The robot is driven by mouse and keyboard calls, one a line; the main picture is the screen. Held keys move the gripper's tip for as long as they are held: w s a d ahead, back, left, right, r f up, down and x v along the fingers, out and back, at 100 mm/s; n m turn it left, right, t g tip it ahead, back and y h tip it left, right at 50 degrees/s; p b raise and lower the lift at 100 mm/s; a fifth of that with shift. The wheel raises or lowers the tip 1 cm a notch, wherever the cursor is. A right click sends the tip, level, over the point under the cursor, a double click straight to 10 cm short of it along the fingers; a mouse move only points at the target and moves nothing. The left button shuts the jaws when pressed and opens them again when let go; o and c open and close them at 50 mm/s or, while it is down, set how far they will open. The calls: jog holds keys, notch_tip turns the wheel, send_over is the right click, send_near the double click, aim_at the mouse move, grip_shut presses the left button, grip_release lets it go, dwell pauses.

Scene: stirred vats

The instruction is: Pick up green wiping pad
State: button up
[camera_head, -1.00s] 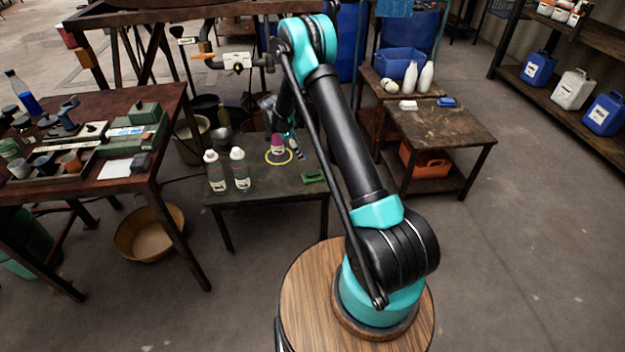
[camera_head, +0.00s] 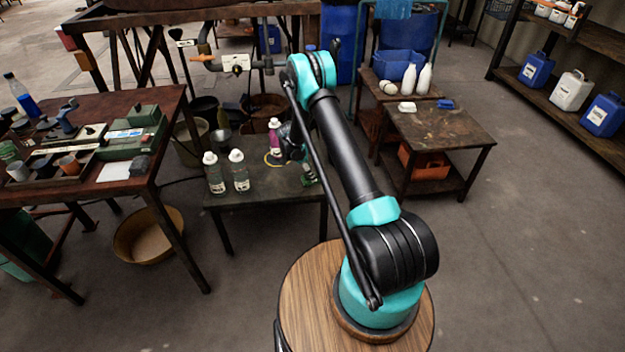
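The green wiping pad (camera_head: 309,179) is at the right end of the low dark table (camera_head: 255,198). Only a small green part of it shows, mostly hidden behind my gripper. My gripper (camera_head: 305,168) points down right at the pad, small and dark in the view. I cannot make out whether its fingers are apart or closed, or whether they touch the pad.
Two white-capped bottles (camera_head: 239,171) stand on the table's left side. A pink bottle (camera_head: 275,138) stands near a yellow ring (camera_head: 267,161) further back, close to my arm. A side table (camera_head: 440,125) stands to the right. The floor on the right is clear.

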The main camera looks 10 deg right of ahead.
jog(key=x, duration=0.3)
jog(key=c, duration=1.3)
jog(key=shift+o, duration=0.2)
jog(key=shift+r, duration=0.1)
notch_tip(320, 180, up, 20)
